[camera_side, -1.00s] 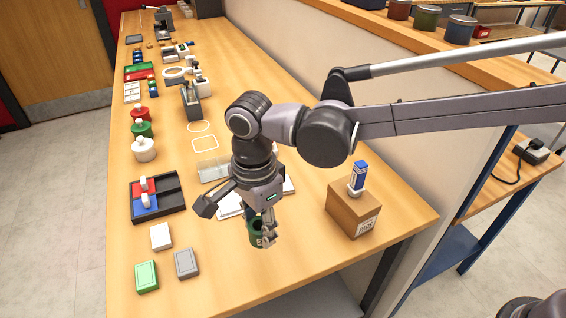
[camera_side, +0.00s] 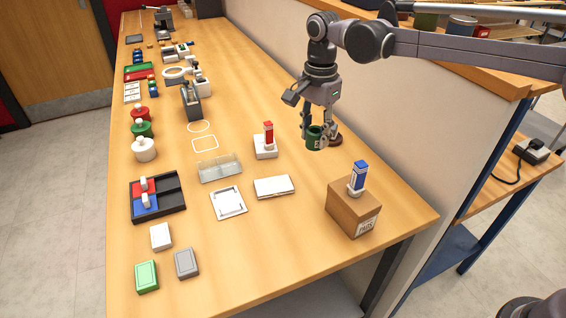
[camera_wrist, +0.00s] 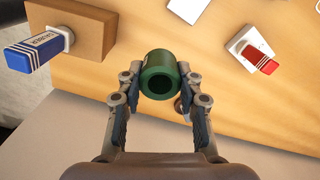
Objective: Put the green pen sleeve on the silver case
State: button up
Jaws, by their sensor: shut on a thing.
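My gripper (camera_side: 317,129) is shut on the green pen sleeve (camera_side: 315,143), a short dark green hollow cylinder, and holds it above the right part of the table. A flat, thin silver-white case (camera_side: 274,187) lies on the table, below and left of my gripper in the side view. It looks like the silver case, but a grey box (camera_side: 186,263) also lies at the front left, so I cannot be certain.
A red block on a white base (camera_side: 265,150) stands left of my gripper. A cardboard box (camera_side: 352,214) with a blue block (camera_side: 359,177) stands at the right edge. A clear tray (camera_side: 219,169) and a white square frame (camera_side: 228,204) lie left of the flat case. A brown round object (camera_side: 336,140) is behind my gripper.

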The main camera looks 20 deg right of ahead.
jog(key=w+d, duration=0.1)
jog(key=d, duration=0.1)
send_over(274, 184)
notch_tip(274, 184, down, 7)
jog(key=shift+r, duration=0.1)
jog(key=shift+f, duration=2.05)
jog(key=shift+f, duration=0.1)
jog(key=o, duration=1.1)
